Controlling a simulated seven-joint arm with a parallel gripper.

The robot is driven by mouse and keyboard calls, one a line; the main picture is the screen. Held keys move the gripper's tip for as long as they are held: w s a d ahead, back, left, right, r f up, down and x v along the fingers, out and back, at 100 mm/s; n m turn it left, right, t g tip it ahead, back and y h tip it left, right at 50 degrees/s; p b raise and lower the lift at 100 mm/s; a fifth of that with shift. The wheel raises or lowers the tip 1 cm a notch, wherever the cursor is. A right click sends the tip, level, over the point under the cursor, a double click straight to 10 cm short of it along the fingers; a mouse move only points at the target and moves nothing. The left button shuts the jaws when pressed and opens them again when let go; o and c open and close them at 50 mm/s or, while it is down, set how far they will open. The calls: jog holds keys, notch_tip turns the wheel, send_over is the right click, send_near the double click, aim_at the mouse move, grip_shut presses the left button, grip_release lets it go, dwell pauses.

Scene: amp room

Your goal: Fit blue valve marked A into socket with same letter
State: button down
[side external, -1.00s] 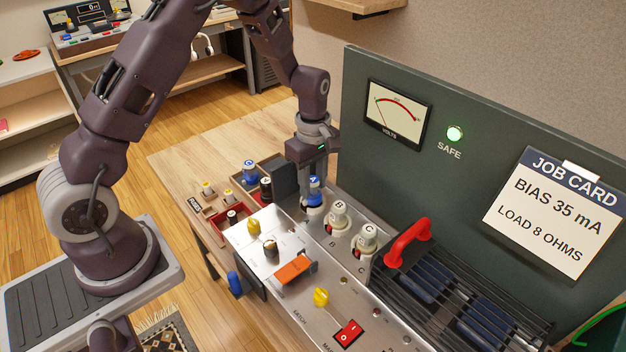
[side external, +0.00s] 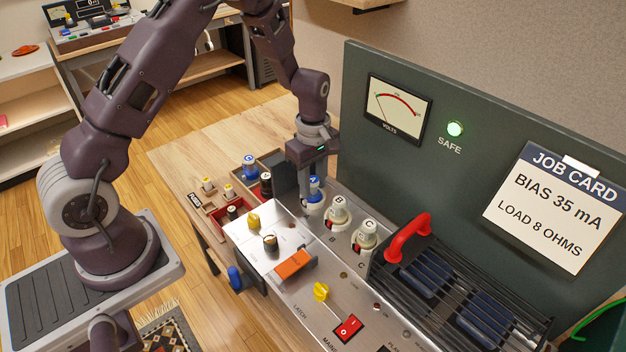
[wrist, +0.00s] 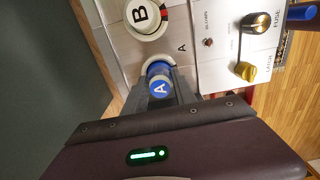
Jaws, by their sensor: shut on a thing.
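The blue valve marked A (side external: 314,189) stands upright at the socket lettered A on the amp's metal top. In the wrist view the valve (wrist: 160,86) shows its white A on a blue cap, beside the panel letter A. My gripper (side external: 311,179) points down and is shut on the valve; its fingers (wrist: 168,84) show on both sides of the cap. The socket (side external: 311,206) is largely covered by the valve, so I cannot tell how deep the valve sits.
White valves B (side external: 337,213) and C (side external: 365,236) stand close by in the row. A dark block (side external: 285,178) is just left of my gripper. The tall green panel (side external: 480,140) rises behind. A red handle (side external: 408,238) stands to the right. Another blue-topped valve (side external: 250,167) sits in the tray.

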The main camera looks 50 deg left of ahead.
jog(key=c, duration=0.9)
grip_release()
notch_tip(320, 180, up, 7)
jog(key=shift+r, duration=0.1)
jog(key=shift+r, duration=0.15)
jog(key=s+d+r+m+t, duration=0.35)
jog(key=s+r+m, duration=0.7)
jog(key=r, duration=0.65)
jog(key=s+m, duration=0.2)
jog(key=s, duration=0.3)
jog(key=s+d+r+m+t, duration=0.1)
jog(key=s+m, duration=0.2)
jog(key=s, duration=0.2)
jog(key=s+r+m+t, duration=0.1)
jog(key=s+m, duration=0.1)
jog(key=s, duration=0.3)
jog(key=shift+d+r+m, duration=0.1)
jog(key=shift+d+m, duration=0.15)
jog(key=shift+d, duration=0.05)
